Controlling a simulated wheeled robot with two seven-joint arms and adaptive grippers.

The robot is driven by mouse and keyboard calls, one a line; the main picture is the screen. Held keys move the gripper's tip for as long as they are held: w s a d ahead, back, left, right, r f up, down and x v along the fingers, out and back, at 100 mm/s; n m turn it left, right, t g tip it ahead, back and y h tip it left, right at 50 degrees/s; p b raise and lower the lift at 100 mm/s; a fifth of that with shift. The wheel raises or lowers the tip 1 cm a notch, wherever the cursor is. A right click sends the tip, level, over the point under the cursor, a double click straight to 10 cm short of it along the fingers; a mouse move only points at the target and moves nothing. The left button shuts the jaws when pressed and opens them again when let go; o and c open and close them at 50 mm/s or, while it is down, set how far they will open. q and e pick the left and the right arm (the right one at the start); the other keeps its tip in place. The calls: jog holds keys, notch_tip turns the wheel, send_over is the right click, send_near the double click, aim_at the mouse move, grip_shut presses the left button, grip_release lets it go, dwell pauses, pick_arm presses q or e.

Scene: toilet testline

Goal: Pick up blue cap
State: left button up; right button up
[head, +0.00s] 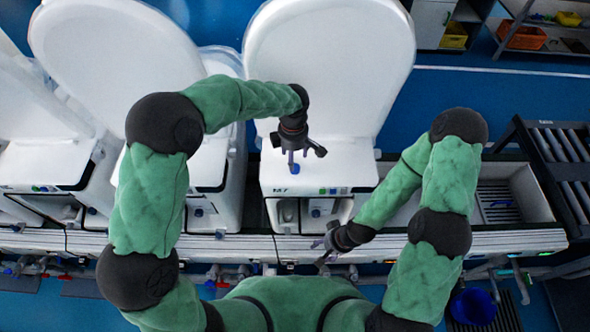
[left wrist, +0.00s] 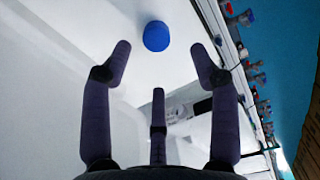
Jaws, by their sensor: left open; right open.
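The blue cap (left wrist: 156,36) is a small round blue piece on a white surface in the left wrist view. In the head view it shows as a small blue spot (head: 294,168) on the white toilet, just below my left gripper (head: 300,156). My left gripper is open and empty, and in its wrist view (left wrist: 162,52) the cap lies just beyond the fingertips, between their lines. I cannot tell the exact gap. My right gripper (head: 322,254) is open and empty, low by the front edge of the line, away from the cap.
White toilets with raised lids (head: 330,60) stand along the line. A roller rack (head: 565,165) is at the right, and shelves with an orange bin (head: 522,37) are at the back right. Pipes and valves run along the front. The blue floor (head: 450,85) behind is clear.

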aim_at(295, 168)
pick_arm(q)
jog(key=shift+w+f, duration=0.2)
jog(key=shift+f, duration=0.2)
jog(key=f, duration=0.4)
jog(key=shift+s+d+p, duration=0.2)
jog(key=shift+s+p, duration=0.1)
jog(key=shift+w+f, duration=0.15)
jog(key=shift+f, duration=0.3)
jog(key=c, duration=0.9)
